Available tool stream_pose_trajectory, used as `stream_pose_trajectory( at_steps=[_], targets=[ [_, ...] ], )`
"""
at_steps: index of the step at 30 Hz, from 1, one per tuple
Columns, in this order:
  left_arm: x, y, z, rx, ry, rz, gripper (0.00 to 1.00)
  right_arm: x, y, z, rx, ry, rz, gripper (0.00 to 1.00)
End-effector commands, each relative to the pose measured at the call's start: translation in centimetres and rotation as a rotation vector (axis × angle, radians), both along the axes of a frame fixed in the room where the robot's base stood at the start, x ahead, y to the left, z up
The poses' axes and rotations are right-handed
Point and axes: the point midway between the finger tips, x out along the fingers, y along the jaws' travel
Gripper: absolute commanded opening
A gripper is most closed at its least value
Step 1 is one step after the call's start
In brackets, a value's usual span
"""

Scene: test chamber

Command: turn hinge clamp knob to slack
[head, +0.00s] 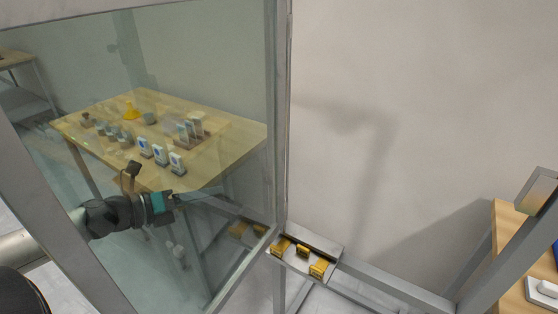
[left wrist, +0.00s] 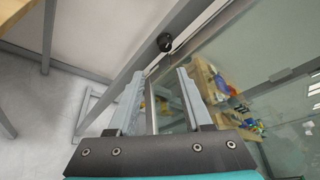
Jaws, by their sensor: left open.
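A dark round knob (left wrist: 165,43) sits on a pale metal frame bar in the left wrist view. I take it to be the hinge clamp knob; I cannot make it out in the head view. My left gripper (left wrist: 157,84) is open and empty, its two fingers spread apart. The knob lies beyond the fingertips, slightly to the right of the middle between them, and is not touched. In the head view my left gripper (head: 176,201) shows against the large glass panel (head: 215,70), at its lower middle. My right gripper is in neither view.
A wooden table (head: 230,140) with several small items shows through the glass. A metal tray (head: 322,246) with yellow blocks sits on the frame at the panel's lower right corner. Metal rails (head: 395,290) run right from there. A wooden surface (head: 508,235) stands at right.

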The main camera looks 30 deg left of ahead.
Motion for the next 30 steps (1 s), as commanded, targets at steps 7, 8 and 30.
stream_pose_trajectory(
  at_steps=[7,8,30],
  targets=[
    [1.1,-1.2,0.3,0.022,-0.014,-0.033,0.50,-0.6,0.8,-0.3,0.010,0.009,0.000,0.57],
    [1.4,-1.3,0.2,0.023,-0.013,-0.033,0.50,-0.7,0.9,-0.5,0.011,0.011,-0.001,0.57],
    [7.2,-3.6,-1.5,0.018,-0.012,-0.026,0.50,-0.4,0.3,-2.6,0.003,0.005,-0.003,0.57]
  ],
)
